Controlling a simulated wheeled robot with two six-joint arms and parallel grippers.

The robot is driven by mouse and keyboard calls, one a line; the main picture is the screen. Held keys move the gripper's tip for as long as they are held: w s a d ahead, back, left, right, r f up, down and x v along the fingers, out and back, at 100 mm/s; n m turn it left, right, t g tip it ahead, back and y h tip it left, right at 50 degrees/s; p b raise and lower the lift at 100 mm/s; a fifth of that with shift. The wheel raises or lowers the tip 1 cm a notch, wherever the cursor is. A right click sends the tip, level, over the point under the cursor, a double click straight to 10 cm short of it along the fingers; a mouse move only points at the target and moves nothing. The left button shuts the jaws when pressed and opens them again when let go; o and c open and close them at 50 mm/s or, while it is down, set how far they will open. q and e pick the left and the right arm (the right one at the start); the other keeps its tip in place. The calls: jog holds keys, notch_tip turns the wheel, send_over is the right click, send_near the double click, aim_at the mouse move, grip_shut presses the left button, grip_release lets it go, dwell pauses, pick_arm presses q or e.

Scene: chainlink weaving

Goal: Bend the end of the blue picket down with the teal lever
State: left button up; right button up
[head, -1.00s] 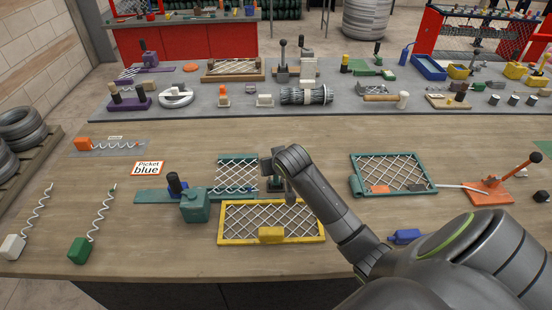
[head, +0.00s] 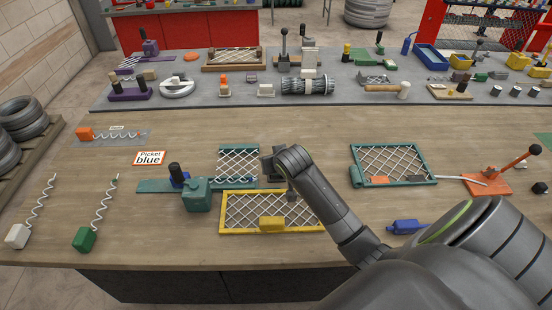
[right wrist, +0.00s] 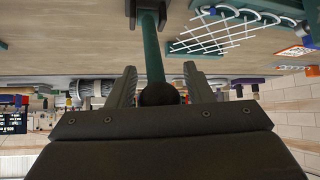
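The teal-framed mesh panel (head: 239,150) lies left of centre, with white wires across it. My right gripper (head: 275,163) is at its right edge and hides most of what is beneath. In the right wrist view the teal lever (right wrist: 151,45) stands between the two fingers of my right gripper (right wrist: 160,75), its black knob (right wrist: 160,93) close to the palm. Gaps show between the fingertips and the lever's bar. The mesh (right wrist: 215,35) appears at upper right there. A card (head: 149,158) reads "Picket blue". I cannot tell the picket's end apart. My left gripper is out of view.
A teal block (head: 197,195) and a black-knobbed post (head: 175,171) stand left of the panel. A yellow frame (head: 226,229) lies in front. Another teal frame (head: 431,165) and an orange lever device (head: 488,185) are to the right. Coiled wires lie far left.

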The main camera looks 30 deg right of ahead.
jog(key=shift+o, duration=0.5)
jog(key=shift+r, duration=0.15)
jog(key=shift+s+a+r, duration=0.1)
jog(key=shift+s+r, duration=0.15)
jog(key=shift+r, duration=0.1)
jog(key=v, duration=1.6)
jog(key=shift+s+b, duration=0.25)
jog(key=shift+b, duration=0.05)
